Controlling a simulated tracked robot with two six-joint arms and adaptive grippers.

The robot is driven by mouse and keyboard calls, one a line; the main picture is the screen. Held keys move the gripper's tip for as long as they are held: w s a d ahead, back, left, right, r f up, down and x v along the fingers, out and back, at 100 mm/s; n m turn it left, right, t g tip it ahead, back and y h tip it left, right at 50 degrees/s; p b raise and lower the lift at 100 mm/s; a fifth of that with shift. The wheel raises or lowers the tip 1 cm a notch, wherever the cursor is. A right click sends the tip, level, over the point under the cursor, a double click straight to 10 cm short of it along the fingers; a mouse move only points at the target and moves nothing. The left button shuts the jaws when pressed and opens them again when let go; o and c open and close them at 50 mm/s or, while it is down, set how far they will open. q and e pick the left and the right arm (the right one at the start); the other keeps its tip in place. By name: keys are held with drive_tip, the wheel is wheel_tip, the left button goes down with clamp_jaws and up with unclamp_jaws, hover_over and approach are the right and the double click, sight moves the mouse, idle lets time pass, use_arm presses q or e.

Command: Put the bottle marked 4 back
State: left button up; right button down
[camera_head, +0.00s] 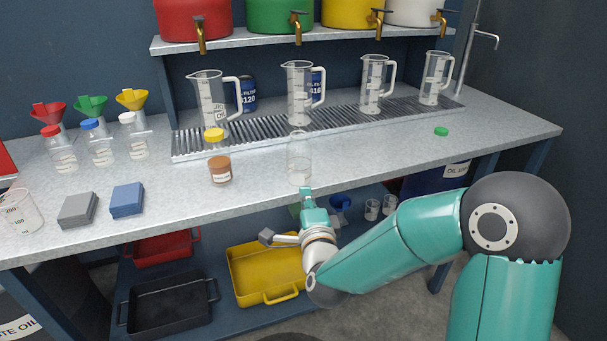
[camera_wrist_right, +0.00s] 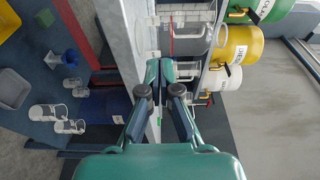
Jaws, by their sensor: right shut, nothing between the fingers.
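A clear bottle without a cap (camera_head: 299,165) stands upright near the front edge of the bench. No number 4 can be read on it. A loose green cap (camera_head: 441,132) lies to the right on the bench. Clear bottles with a red cap (camera_head: 64,157), a blue cap (camera_head: 100,150) and a white cap (camera_head: 136,143) stand at the left; their markings are too small to read. My right gripper (camera_head: 306,190) is shut and empty, just in front of the uncapped bottle at the bench edge. Its closed fingers show in the right wrist view (camera_wrist_right: 166,68). My left gripper is not in view.
Measuring jugs (camera_head: 300,95) stand along a metal grating (camera_head: 260,132). Grey (camera_head: 78,210) and blue (camera_head: 127,200) blocks lie farther left. The bench right of the bottle is mostly clear.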

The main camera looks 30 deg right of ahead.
sight(301, 177)
drive_tip(key=x, duration=0.5)
drive_tip(key=shift+p, duration=0.4)
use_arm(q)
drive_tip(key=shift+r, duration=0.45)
